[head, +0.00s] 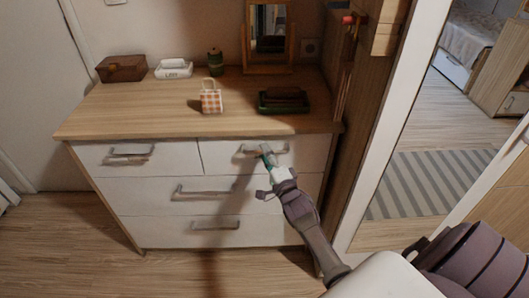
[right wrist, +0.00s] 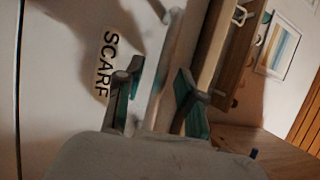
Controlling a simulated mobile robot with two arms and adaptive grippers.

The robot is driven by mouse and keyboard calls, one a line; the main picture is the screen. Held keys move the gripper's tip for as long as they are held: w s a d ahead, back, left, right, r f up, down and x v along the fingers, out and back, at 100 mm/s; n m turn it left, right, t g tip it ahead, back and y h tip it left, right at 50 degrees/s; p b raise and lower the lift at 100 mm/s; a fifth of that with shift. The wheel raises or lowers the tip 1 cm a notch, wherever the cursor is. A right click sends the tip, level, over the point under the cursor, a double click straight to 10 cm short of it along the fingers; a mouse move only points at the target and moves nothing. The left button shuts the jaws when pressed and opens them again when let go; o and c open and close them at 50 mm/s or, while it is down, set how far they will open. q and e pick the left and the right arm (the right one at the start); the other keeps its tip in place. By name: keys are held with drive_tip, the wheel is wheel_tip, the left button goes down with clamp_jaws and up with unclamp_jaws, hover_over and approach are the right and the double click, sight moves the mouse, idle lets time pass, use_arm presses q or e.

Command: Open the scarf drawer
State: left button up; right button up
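The scarf drawer (head: 226,157) is the white top right drawer of a wooden-topped dresser. It looks shut, flush with its neighbours. Its front shows a black "SCARF" label (right wrist: 105,65) in the right wrist view. Its metal bar handle (head: 279,151) also shows in the right wrist view (right wrist: 168,62). My right gripper (head: 265,152) is at this handle. In the right wrist view its teal-padded fingers (right wrist: 158,93) stand apart, one on each side of the bar; I cannot tell whether either touches it. My left gripper is not in view.
The dresser top (head: 150,110) holds a brown box (head: 122,68), a white dish (head: 174,69), a checkered bag (head: 211,98), a dark green tray (head: 283,108) and a mirror (head: 270,35). A wooden post and white frame (head: 400,110) stand at right. Floor in front is clear.

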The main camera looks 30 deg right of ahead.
drive_tip(key=shift+w+d+r, duration=0.1)
drive_tip(key=shift+w, duration=0.45)
clamp_jaws()
